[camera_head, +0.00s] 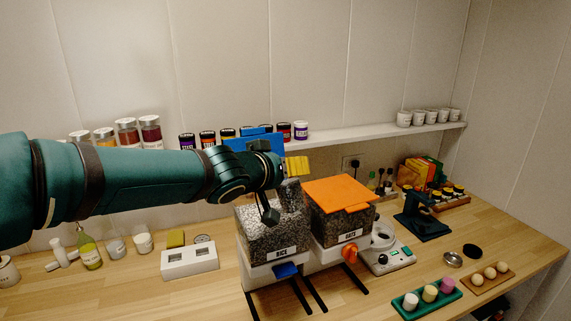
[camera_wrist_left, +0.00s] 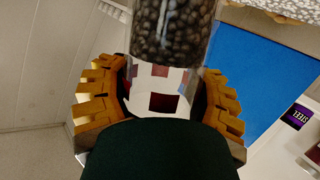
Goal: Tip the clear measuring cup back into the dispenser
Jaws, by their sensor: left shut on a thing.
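My left gripper (camera_head: 293,172) reaches in from the left, above the left-hand dispenser (camera_head: 272,245). In the left wrist view its yellow ridged fingers (camera_wrist_left: 160,98) are shut on the clear measuring cup (camera_wrist_left: 172,35), one on each side. The cup holds dark round beans, with white and dark red patches showing nearer the wrist. In the head view the cup (camera_head: 291,194) is small and partly hidden by my gripper, over the dispenser's top. The dispenser has a clear bin of dark speckled contents, a blue knob and a raised blue lid (camera_head: 256,141). My right gripper is not in view.
A second dispenser with a closed orange lid (camera_head: 340,194) stands directly right. A white scale (camera_head: 390,256) and a green tray of small cups (camera_head: 427,298) are farther right. Jars line the wall shelf (camera_head: 350,136) behind. A white block (camera_head: 190,260) and bottles stand at left.

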